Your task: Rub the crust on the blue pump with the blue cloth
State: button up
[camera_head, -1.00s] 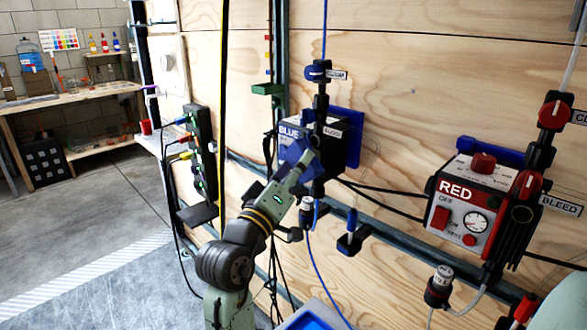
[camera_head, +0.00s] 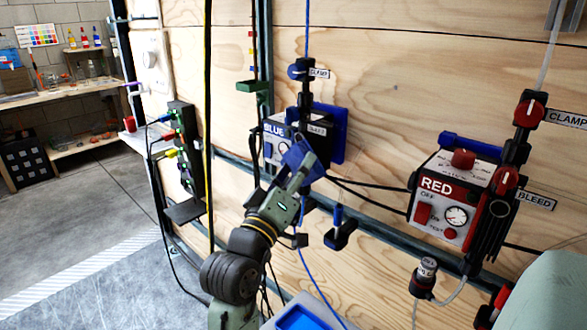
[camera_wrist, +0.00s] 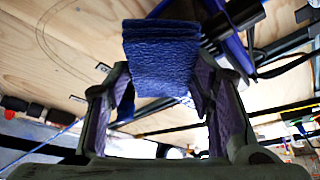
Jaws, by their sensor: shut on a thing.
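The blue pump (camera_head: 318,124) is a box on the plywood wall with a "BLUE" label and a blue backing. My gripper (camera_head: 302,168) is in front of its lower part and hides some of its front. It is shut on the folded blue cloth (camera_head: 293,158). In the wrist view the cloth (camera_wrist: 160,62) sticks out beyond the fingers of my gripper (camera_wrist: 158,92). I cannot tell whether the cloth touches the pump. I cannot make out the crust.
A blue-knobbed clamp (camera_head: 300,70) sits on the tube above the blue pump. The red pump (camera_head: 455,200) is to the right. A small black bracket with a blue top (camera_head: 340,230) is below right of my gripper. Cables and a dark rail cross the wall.

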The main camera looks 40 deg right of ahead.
jog(key=shift+w, duration=2)
jog(key=shift+a+f+b, duration=0.1)
jog(key=shift+b, duration=0.2)
jog(key=shift+s+a, duration=0.15)
jog(key=shift+a, duration=1.3)
jog(key=shift+s+a, duration=0.1)
jog(key=shift+a, duration=1.3)
jog(key=shift+a, duration=0.1)
jog(key=a, duration=0.3)
jog(key=shift+s+b, duration=0.1)
jog(key=shift+b, duration=0.25)
jog(key=shift+d, duration=0.15)
